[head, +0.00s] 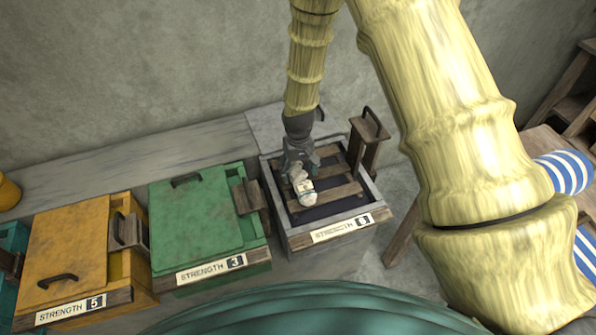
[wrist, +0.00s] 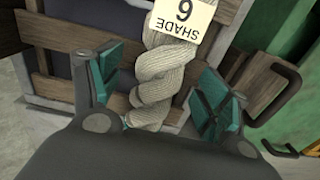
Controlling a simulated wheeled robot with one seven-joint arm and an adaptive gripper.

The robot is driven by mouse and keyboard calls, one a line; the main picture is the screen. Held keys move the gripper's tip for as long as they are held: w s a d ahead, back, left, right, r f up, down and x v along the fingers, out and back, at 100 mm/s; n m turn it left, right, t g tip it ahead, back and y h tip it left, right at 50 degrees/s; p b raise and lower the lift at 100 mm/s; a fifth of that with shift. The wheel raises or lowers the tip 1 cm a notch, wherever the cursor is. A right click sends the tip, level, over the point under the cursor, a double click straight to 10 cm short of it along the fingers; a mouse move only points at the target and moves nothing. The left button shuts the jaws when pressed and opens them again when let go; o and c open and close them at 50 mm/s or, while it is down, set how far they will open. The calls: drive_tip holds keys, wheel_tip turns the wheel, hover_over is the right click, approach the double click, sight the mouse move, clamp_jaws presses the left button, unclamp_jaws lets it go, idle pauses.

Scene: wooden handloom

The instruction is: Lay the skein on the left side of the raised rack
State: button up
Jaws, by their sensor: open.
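The skein (head: 304,189) is a pale twisted hank. It lies across the wooden slats of the rack (head: 338,192), left of the rack's middle in the head view. The rack sits over a dark vat with a label whose number is hard to read. My gripper (head: 299,166) is at the skein's far end. In the wrist view its teal-padded fingers (wrist: 153,88) are spread, one on each side of the skein, with gaps visible.
A green-lidded vat marked STRENGTH 3 (head: 195,215) and a yellow-lidded one marked STRENGTH 5 (head: 75,245) stand to the left. A wooden piece with a dark handle (head: 369,130) rises at the rack's right. A wall is behind; blue-striped rolls (head: 565,172) lie at right.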

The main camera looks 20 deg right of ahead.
wheel_tip(320, 180, up, 11)
drive_tip(key=shift+r, duration=0.2)
idle(0.4)
